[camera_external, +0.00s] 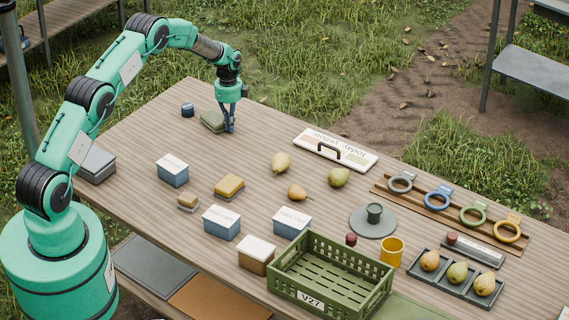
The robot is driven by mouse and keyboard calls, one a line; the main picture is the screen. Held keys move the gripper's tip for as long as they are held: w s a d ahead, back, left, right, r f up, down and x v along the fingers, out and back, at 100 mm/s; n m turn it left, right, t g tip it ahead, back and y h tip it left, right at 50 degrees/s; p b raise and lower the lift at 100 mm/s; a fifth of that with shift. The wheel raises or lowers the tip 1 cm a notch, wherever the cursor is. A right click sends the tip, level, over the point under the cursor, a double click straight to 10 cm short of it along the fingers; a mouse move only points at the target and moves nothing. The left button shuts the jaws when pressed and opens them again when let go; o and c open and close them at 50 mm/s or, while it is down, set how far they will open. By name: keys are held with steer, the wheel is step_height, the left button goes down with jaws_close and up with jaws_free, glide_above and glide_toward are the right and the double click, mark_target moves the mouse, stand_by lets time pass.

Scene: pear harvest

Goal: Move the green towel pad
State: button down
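The green towel pad (212,121) is a small, dark green folded block lying flat near the far left part of the wooden table. My gripper (230,128) points down at the pad's right end, with its fingertips low near the tabletop. The fingers look close together from this side. I cannot tell whether they touch the pad or stand just beside it, nor whether they are open or shut.
A dark blue jar (187,110) stands left of the pad. A white board with a handle (335,150) lies to the right. Pears (281,162), boxes (172,170) and a green crate (330,279) occupy the nearer table. The table (262,130) is bare just right of my gripper.

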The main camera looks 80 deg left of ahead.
steer(key=shift+w+d, duration=0.1)
steer(key=shift+w+d, duration=0.35)
steer(key=shift+w+d+r, duration=0.25)
steer(key=shift+w+d, duration=0.75)
steer(key=shift+w, duration=0.05)
step_height(320, 180, up, 10)
steer(key=shift+f+p, duration=0.25)
steer(key=shift+p, duration=0.05)
steer(key=shift+s, duration=0.1)
